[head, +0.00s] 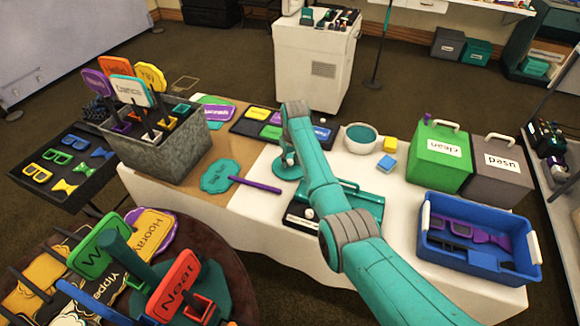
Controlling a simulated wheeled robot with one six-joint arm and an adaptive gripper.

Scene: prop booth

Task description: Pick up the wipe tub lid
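A flat teal round piece, which looks like the wipe tub lid (284,174), lies on the white-covered table left of my forearm. My gripper (289,158) is over it, small and partly merged with the arm in this view. I cannot tell whether the fingers touch the lid or whether they are open or shut. A white round tub (361,147) with a teal inside stands to the right of my arm, with no lid on it.
A teal case (368,203) lies beside and partly behind my arm. A teal paddle sign (219,175) lies left.

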